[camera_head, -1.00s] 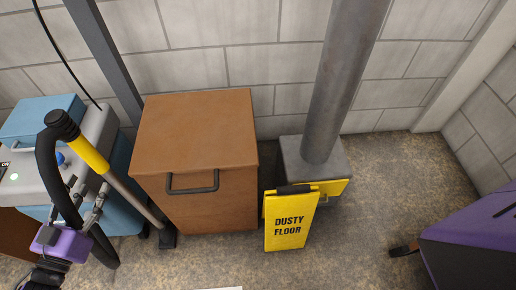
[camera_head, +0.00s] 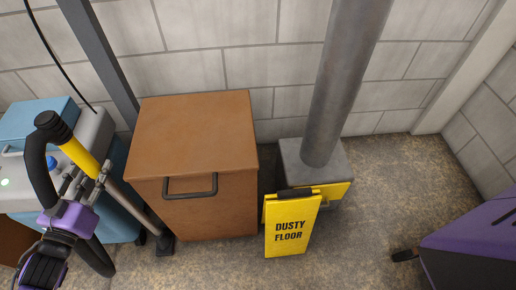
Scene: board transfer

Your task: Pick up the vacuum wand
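The vacuum wand (camera_head: 81,157) leans at a slant at the left, with a black top, a yellow grip section and a grey tube running down to a dark foot (camera_head: 165,246) on the floor. A thick black hose (camera_head: 37,168) bends from its top down past my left gripper. My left gripper (camera_head: 88,173), at the end of a purple and black wrist, has its fingers up at the wand near the lower end of the yellow section. The fingers are spread apart, and I see no clear grip on the wand. My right gripper is out of view.
A blue and grey machine (camera_head: 100,126) stands behind the wand. A brown box (camera_head: 195,135) with a dark handle stands to its right. A yellow "DUSTY FLOOR" sign (camera_head: 291,240) stands before a pillar (camera_head: 338,90).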

